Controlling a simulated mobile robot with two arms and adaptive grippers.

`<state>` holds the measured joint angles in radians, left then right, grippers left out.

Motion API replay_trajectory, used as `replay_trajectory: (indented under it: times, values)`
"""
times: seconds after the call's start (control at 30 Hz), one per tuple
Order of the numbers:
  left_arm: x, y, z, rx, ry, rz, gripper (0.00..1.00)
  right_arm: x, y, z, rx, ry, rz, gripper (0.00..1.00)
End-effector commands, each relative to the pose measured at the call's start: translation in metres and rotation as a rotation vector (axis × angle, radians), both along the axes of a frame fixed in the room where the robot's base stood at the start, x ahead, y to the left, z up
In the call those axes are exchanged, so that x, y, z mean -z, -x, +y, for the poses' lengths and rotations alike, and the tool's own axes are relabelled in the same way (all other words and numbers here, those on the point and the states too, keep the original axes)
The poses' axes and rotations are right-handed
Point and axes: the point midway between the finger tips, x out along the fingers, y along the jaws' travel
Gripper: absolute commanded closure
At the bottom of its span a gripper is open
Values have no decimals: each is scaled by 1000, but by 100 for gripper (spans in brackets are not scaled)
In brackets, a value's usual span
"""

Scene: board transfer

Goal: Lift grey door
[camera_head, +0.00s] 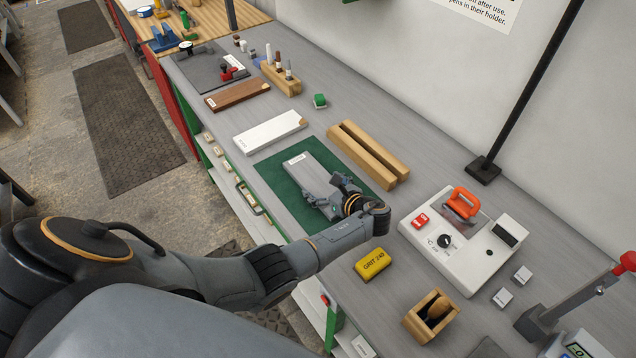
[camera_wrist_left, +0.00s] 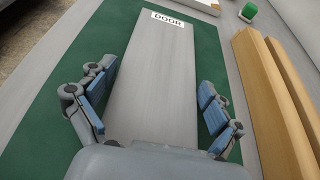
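The grey door (camera_head: 312,168) is a flat grey board with a white label at its far end. It lies on a green mat (camera_head: 275,175) on the workbench. The door (camera_wrist_left: 153,85) also shows in the left wrist view, with its label reading DOOR. My left gripper (camera_head: 332,192) is over the near end of the door. In the left wrist view its fingers (camera_wrist_left: 155,105) are spread on either side of the board, with green mat visible between them and its edges. The near end of the door is hidden by the gripper. My right gripper is not in view.
A wooden slotted rack (camera_head: 368,155) stands right of the mat. A white board (camera_head: 270,132) and a brown board (camera_head: 237,95) lie beyond it. A white device with an orange-handled iron (camera_head: 463,203), a yellow grit block (camera_head: 372,263) and a wooden box (camera_head: 431,316) stand nearer.

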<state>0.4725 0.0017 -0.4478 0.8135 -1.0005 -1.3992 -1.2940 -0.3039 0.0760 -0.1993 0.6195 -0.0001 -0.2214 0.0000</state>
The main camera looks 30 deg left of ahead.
Motion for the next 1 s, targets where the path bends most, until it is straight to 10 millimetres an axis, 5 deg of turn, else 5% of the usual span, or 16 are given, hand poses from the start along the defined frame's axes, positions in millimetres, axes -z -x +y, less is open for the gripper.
replay_trajectory:
  times: [0.2, 0.67, 1.0]
  values:
    - [-1, 0, 0, 0, -1, 0, 58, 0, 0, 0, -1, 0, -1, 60]
    - [-10, 0, 0, -1, 0, -2, 58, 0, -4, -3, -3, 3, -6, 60]
    - [-62, 19, 18, -2, -1, -5, 58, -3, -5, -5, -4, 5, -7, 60]
